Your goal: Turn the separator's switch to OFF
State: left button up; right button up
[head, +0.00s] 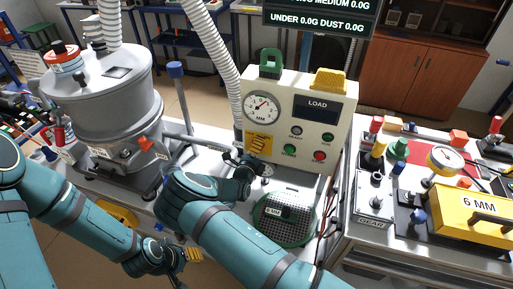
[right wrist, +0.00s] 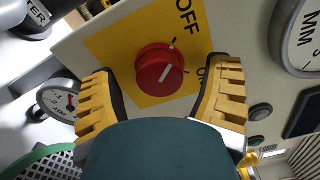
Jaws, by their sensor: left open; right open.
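The separator's switch is a red round knob (right wrist: 160,72) on a yellow plate marked OFF and ON, in the right wrist view. Its white line slants to the upper right, between the two black marks; I cannot tell exactly which it meets. The yellow plate (head: 259,144) is on the control panel (head: 313,128) in the head view, where the knob is hard to make out. My right gripper (right wrist: 165,78) is open and faces the knob, with a yellow finger on each side, apart from it. My left gripper (head: 184,259) is open and empty, low in front of the bench.
The grey separator drum (head: 103,95) stands left of the panel. The panel carries a dial (head: 262,106), a LOAD screen (head: 317,108) and buttons. A green-rimmed sieve (head: 284,237) lies below. A cluttered bench with a yellow 6 MM box (head: 480,213) is at right.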

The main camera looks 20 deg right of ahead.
jog(key=v, duration=1.1)
jog(key=shift+s+a, duration=0.25)
jog(key=shift+s, duration=0.05)
